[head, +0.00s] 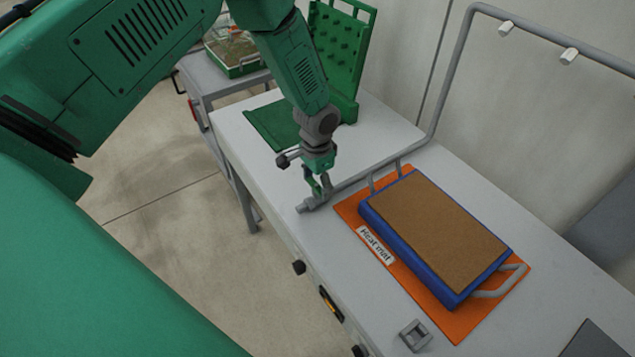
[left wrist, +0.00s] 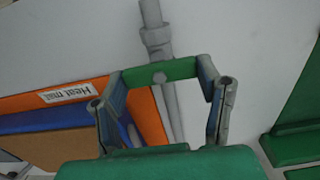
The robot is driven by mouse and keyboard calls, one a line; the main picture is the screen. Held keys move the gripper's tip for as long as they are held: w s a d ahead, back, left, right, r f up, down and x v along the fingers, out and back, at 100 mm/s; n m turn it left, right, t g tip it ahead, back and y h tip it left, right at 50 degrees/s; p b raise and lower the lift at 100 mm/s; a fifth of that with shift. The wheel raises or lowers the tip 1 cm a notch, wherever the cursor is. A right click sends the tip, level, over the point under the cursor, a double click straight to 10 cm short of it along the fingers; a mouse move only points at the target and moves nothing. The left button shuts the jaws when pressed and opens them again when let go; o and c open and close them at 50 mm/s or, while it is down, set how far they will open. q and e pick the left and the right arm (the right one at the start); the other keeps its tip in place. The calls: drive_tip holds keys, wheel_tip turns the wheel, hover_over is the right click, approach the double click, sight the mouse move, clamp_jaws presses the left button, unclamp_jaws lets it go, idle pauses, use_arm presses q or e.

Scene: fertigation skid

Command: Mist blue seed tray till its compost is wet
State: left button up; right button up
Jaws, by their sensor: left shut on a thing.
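The blue seed tray (head: 400,240) lies on the orange heat mat (head: 460,325), filled with brown compost (head: 435,225) of an even, matte tone. A grey pipe (head: 355,180) runs behind the tray and rises into an arch with white nozzles (head: 569,56) above it. No mist shows. My left gripper (head: 319,187) is at the pipe's near end, left of the tray. In the left wrist view, its fingers are shut on the two ends of a green valve handle (left wrist: 185,69), which lies across the grey pipe (left wrist: 152,15). My right gripper is not in view.
A green pegged board (head: 338,55) stands behind my left arm on the bench. Another green tray (head: 236,55) is on a cart at the back left. A small grey square piece (head: 415,335) lies near the front edge. Dark knobs (head: 299,267) line the bench front.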

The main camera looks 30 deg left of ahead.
use_arm(q)
drive_tip(key=shift+n, duration=0.3)
drive_tip(key=n, duration=0.3)
drive_tip(key=shift+n+b, duration=0.35)
drive_tip(key=shift+n, duration=0.05)
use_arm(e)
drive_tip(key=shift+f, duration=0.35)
use_arm(q)
drive_tip(key=n, duration=0.3)
drive_tip(key=shift+n, duration=0.3)
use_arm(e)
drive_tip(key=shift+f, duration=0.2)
use_arm(q)
drive_tip(key=n, duration=0.3)
drive_tip(key=shift+n+b, duration=0.3)
drive_tip(key=shift+b, duration=0.05)
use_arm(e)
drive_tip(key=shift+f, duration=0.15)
use_arm(q)
drive_tip(key=shift+s+n, duration=0.1)
drive_tip(key=shift+n, duration=2)
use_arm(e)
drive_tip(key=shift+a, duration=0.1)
use_arm(q)
drive_tip(key=o, duration=1.2)
